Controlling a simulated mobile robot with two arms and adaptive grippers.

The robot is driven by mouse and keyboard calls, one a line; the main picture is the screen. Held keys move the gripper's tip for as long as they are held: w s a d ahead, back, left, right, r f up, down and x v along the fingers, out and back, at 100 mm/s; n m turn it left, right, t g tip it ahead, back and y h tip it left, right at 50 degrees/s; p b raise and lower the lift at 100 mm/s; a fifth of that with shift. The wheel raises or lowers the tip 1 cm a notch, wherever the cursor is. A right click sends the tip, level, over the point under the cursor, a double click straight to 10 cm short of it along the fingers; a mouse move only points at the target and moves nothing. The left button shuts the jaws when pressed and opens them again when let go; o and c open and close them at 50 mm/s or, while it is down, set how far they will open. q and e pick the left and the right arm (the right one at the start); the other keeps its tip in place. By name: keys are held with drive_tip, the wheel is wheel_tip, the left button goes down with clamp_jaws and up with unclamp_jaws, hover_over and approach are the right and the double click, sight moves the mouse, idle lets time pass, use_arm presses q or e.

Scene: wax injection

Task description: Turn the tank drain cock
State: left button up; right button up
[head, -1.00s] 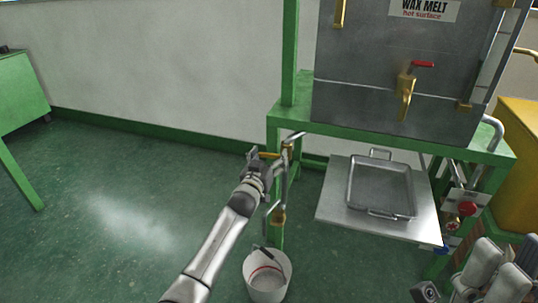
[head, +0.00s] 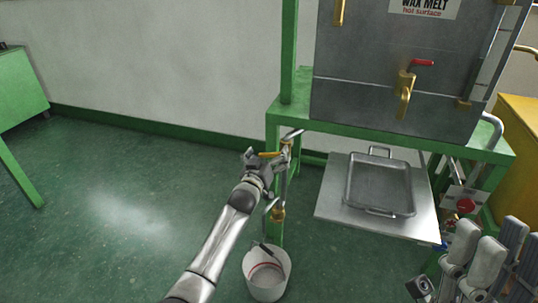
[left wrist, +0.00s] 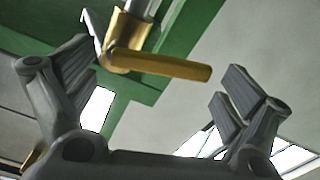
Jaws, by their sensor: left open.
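A brass cock with a yellow lever (head: 270,154) sits on the upright pipe at the near left leg of the green tank stand. My left gripper (head: 252,160) is open beside it, on its left. In the left wrist view, the brass lever (left wrist: 160,65) points sideways across the space between the open fingers of the gripper (left wrist: 155,75). No contact is visible. The grey wax melt tank (head: 390,95) stands above, with a red-handled brass tap (head: 405,90) on its front. My right gripper (head: 488,258) shows partly at the lower right; its jaw opening is unclear.
A white bucket (head: 267,278) stands on the floor below the pipe. A metal tray (head: 380,212) rests on a plate (head: 332,205) under the tank. A green table (head: 20,90) is at the left. The floor between is clear.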

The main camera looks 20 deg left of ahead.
use_arm(q)
drive_tip(key=shift+s, duration=0.1)
drive_tip(key=shift+s+f, duration=0.1)
drive_tip(key=shift+s, duration=0.35)
drive_tip(key=s, duration=1.1)
drive_tip(key=shift+a, duration=0.2)
